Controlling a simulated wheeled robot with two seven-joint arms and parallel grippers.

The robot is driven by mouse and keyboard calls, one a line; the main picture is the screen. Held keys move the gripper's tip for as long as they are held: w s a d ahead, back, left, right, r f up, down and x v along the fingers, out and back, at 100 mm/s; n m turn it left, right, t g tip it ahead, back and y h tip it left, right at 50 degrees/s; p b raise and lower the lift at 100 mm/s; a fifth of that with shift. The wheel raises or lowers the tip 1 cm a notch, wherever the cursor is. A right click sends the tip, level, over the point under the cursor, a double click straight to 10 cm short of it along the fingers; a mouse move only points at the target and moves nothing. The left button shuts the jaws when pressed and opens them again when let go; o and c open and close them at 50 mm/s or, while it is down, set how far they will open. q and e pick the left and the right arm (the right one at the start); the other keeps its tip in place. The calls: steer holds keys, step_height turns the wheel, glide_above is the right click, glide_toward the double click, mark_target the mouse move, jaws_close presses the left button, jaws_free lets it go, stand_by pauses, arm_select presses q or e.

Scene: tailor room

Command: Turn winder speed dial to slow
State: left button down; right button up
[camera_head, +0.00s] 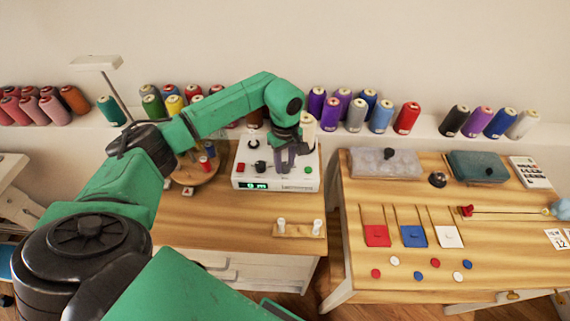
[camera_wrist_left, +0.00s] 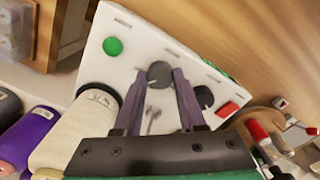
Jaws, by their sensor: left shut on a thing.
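The winder (camera_head: 262,185) is a white box on the left wooden table, with a lit green display, a red button and a green button. It also shows in the left wrist view (camera_wrist_left: 122,62). My left gripper (camera_head: 285,165) reaches down over its top face. In the left wrist view its two fingers (camera_wrist_left: 159,76) are shut on a round dark dial (camera_wrist_left: 159,70), the one nearer the green button. A second dark knob (camera_wrist_left: 204,97) sits beside the fingers toward the red button. I cannot read the dial's markings. My right gripper is not in view.
Thread cones (camera_head: 343,108) line the shelf behind. A cone (camera_wrist_left: 78,125) stands close to the winder and my gripper. A round wooden stand with small spools (camera_head: 196,172) is left of the winder. A wooden block with two white pegs (camera_head: 299,230) lies in front.

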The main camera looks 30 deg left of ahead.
arm_select(q)
steer(key=n+b, duration=0.1)
steer(key=n, duration=0.3)
steer(key=shift+n+b, duration=0.3)
steer(key=shift+b, duration=0.05)
steer(key=n+b, duration=0.1)
steer(key=n, duration=0.3)
steer(key=shift+n, duration=0.3)
steer(key=n+b, duration=0.1)
steer(key=n, duration=0.4)
steer(key=shift+r, duration=0.1)
steer(key=n, duration=0.5)
steer(key=shift+r, duration=0.1)
steer(key=shift+w+n, duration=0.1)
steer(key=shift+n, duration=0.2)
steer(key=c, duration=0.7)
jaws_free()
steer(key=shift+o, duration=1)
